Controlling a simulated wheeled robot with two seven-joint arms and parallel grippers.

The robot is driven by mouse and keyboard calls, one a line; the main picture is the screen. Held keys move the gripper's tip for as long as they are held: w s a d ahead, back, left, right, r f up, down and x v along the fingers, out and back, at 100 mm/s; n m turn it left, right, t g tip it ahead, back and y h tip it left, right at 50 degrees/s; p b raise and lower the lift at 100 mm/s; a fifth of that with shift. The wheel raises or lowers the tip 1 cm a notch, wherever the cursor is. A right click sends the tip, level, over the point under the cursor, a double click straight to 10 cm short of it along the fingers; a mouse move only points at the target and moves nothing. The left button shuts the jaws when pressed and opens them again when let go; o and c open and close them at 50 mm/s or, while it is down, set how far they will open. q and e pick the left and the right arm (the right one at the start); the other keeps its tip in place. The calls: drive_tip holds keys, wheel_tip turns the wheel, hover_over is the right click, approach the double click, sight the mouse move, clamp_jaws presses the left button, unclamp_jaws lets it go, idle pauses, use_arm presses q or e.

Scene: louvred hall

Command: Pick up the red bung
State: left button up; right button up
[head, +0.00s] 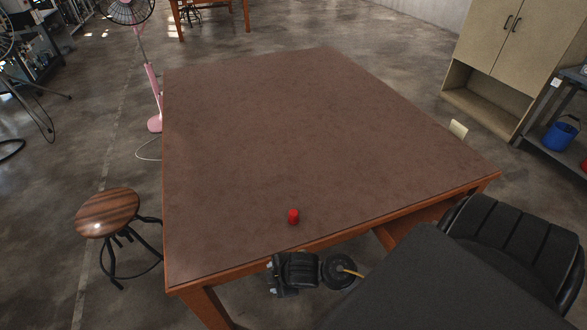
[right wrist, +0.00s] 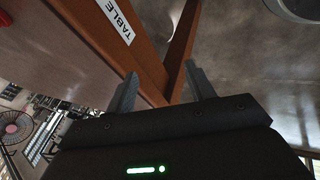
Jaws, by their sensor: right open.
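The red bung (head: 293,216), a small red cylinder, stands upright on the brown table top (head: 270,130) near its front edge. A red patch at the upper left corner of the right wrist view (right wrist: 5,18) looks like the same bung. My right gripper (head: 275,273) is just outside the table's front edge, on the near side of the bung and apart from it. In the right wrist view its two fingers (right wrist: 161,70) are spread with nothing held between them. My left gripper is not in view.
The table's wooden edge and leg (right wrist: 145,55) are close to the right fingers. The rest of the table top is bare. A round wooden stool (head: 108,212) stands at left, a pink fan (head: 152,80) behind it, and a black chair (head: 515,240) at right.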

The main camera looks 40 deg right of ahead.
drive_tip(key=w+d+r+n, duration=0.1)
drive_tip(key=w+r+n, duration=0.1)
drive_tip(key=n, duration=0.2)
drive_tip(key=w+d+r+n, duration=0.1)
drive_tip(key=w+r+n, duration=0.1)
drive_tip(key=n, duration=0.2)
drive_tip(key=w+d+r+n+p, duration=0.1)
drive_tip(key=w+r+n, duration=0.2)
drive_tip(key=shift+w+d+n, duration=0.1)
drive_tip(key=shift+d+n, duration=0.1)
drive_tip(key=shift+n, duration=0.2)
drive_tip(key=w+d+r+n, duration=0.2)
drive_tip(key=d+r+n, duration=0.1)
drive_tip(key=d+n, duration=0.3)
drive_tip(key=n+g+h+p, duration=0.1)
drive_tip(key=n+h, duration=0.1)
drive_tip(key=n, duration=0.1)
approach(294, 213)
drive_tip(key=b+x, duration=0.1)
drive_tip(key=x, duration=0.4)
drive_tip(key=shift+w+d+f, duration=0.1)
drive_tip(key=shift+w+d, duration=0.1)
drive_tip(key=shift+a+x, duration=0.2)
drive_tip(key=shift+x, duration=2.5)
drive_tip(key=shift+s, duration=0.1)
drive_tip(key=c, duration=0.9)
